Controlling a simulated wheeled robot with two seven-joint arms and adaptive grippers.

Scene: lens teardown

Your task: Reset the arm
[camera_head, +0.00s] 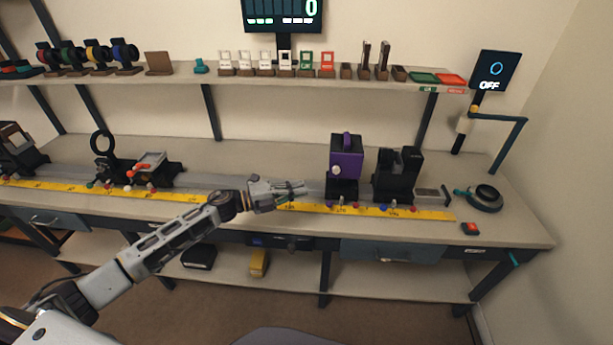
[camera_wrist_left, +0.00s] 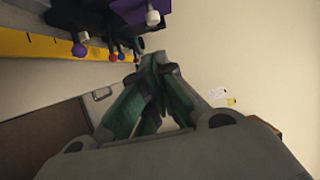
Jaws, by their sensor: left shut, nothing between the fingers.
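My left arm reaches in from the lower left in the head view. Its gripper (camera_head: 291,187) is over the front part of the workbench, beside the yellow ruler strip (camera_head: 345,209) and left of the purple device (camera_head: 346,160). In the left wrist view the fingers of the left gripper (camera_wrist_left: 158,62) come together with nothing between them. The purple device (camera_wrist_left: 150,12) shows at the top of that view, apart from the fingers. My right gripper is in neither view.
A black holder (camera_head: 397,176) stands right of the purple device. A shelf (camera_head: 180,78) with small parts runs above. A round black pad (camera_head: 487,197) and red button (camera_head: 470,228) lie at right.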

